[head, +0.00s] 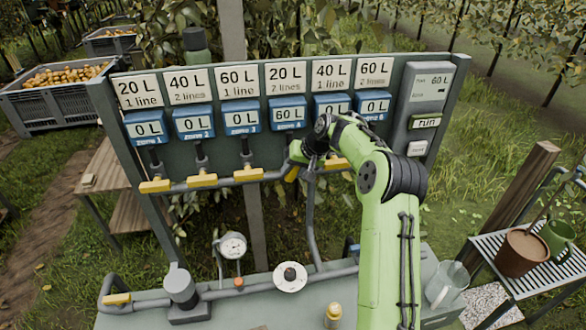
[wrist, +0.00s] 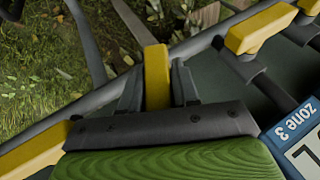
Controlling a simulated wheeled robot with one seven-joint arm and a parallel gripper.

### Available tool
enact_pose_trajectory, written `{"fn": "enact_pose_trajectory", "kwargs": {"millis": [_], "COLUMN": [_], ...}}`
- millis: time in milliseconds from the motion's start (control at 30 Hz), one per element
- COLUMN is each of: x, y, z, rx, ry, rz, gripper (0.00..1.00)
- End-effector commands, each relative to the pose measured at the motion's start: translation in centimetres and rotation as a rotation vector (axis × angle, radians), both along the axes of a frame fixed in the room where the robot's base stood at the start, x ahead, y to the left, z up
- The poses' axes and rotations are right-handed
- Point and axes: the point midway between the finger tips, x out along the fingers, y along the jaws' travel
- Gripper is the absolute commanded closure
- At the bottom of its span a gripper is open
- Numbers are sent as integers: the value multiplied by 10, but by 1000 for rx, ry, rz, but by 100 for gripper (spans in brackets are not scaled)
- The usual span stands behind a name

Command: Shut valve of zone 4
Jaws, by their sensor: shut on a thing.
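The zone 4 valve is on the pipe under the fourth blue display (head: 287,113), which reads 60 L. Its yellow handle (head: 292,173) slants downward, at an angle to the pipe, and my gripper (head: 300,158) covers much of it. In the wrist view the handle (wrist: 157,72) stands between the two dark fingers of my gripper (wrist: 158,88), which is shut on it. The zone 3 handle (head: 248,175) lies along the pipe, left of my gripper. The zone 3 label (wrist: 294,123) shows at the right of the wrist view.
Yellow handles of zone 1 (head: 155,186) and zone 2 (head: 202,181) lie along the pipe. Another handle (head: 337,164) is close right of my gripper. A control box (head: 425,95) with a run button is at right. A gauge (head: 232,245) stands below.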

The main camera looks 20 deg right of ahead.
Motion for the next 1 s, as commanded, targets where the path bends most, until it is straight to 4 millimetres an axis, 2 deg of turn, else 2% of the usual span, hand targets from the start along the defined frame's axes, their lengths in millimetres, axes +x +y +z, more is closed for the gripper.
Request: {"fn": "enact_pose_trajectory", "kwargs": {"millis": [433,1000], "x": [0,0], "y": [0,1], "z": [2,1], "rx": [287,359], "ry": [-57,-72], "rz": [-3,0], "gripper": [100,100]}}
